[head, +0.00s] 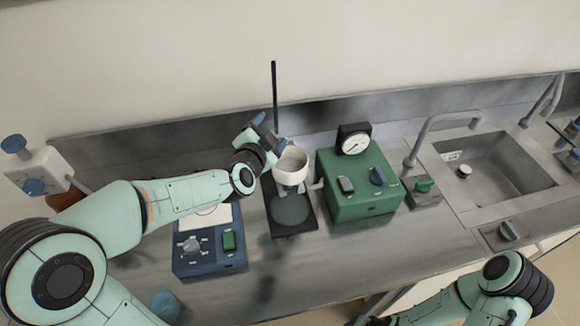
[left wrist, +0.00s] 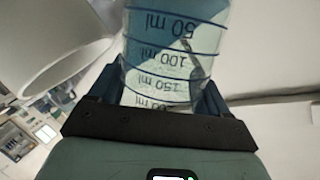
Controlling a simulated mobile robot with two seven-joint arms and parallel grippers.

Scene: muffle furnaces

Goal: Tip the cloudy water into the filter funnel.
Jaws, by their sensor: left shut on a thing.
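A clear beaker (left wrist: 172,60) with blue graduation rings shows large in the left wrist view, between the blue fingers of my left gripper (left wrist: 165,100), which is shut on it. Its contents are hard to make out. In the head view, my left gripper (head: 262,135) is just left of and above the white filter funnel (head: 291,166); the beaker is hard to pick out there. The funnel sits upright over a dark stand base (head: 290,225). A white, round-rimmed wall, probably the funnel (left wrist: 60,45), fills the upper left of the left wrist view, close beside the beaker.
A black rod (head: 274,90) rises behind the funnel. A green box with a gauge (head: 360,195) stands close to its right, and a blue hotplate-like device (head: 208,250) to its left. A sink (head: 495,170) lies further right. The front bench is mostly clear.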

